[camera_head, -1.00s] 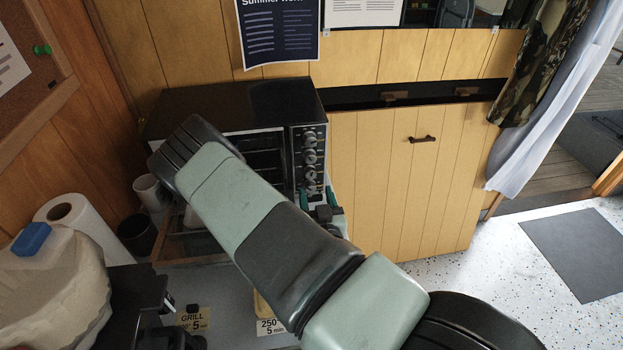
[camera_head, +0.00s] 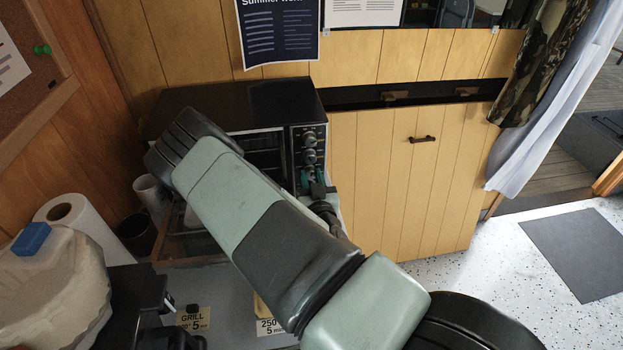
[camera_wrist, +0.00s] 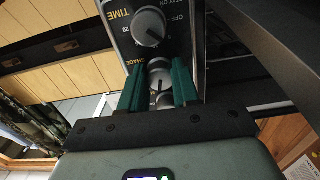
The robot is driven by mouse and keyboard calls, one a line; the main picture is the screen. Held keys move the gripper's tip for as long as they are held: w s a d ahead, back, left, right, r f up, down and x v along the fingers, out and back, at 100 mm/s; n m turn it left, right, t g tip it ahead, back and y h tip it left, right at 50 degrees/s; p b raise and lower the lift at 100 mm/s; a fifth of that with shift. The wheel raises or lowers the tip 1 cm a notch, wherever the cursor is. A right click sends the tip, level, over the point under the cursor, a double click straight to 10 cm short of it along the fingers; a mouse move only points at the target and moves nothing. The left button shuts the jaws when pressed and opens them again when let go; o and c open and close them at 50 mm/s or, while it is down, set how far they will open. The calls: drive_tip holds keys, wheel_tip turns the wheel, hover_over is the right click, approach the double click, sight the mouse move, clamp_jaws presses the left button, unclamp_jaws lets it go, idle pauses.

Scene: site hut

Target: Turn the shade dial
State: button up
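The black oven (camera_head: 240,103) stands against the wood wall, its column of round knobs on a dark front panel. In the wrist view the larger time knob (camera_wrist: 149,27) is clear above. Under it, beside the word SHADE, is the shade dial (camera_wrist: 160,75), its sides covered by my green fingers. My gripper (camera_wrist: 160,67) has one finger on each side of this dial, with a narrow gap that the dial appears to fill. In the head view my gripper (camera_head: 312,178) is at the lower knobs, and my wrist partly covers it.
A paper roll (camera_head: 75,215) and a wrapped bag with a blue clip (camera_head: 50,265) are at far left. A yellow plank panel (camera_head: 390,190) is right of the oven.

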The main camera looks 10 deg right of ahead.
clamp_jaws()
drive_tip(key=shift+n, duration=1.6)
drive_tip(key=o, duration=0.8)
unclamp_jaws()
drive_tip(key=s, duration=1.1)
drive_tip(key=shift+w, duration=0.1)
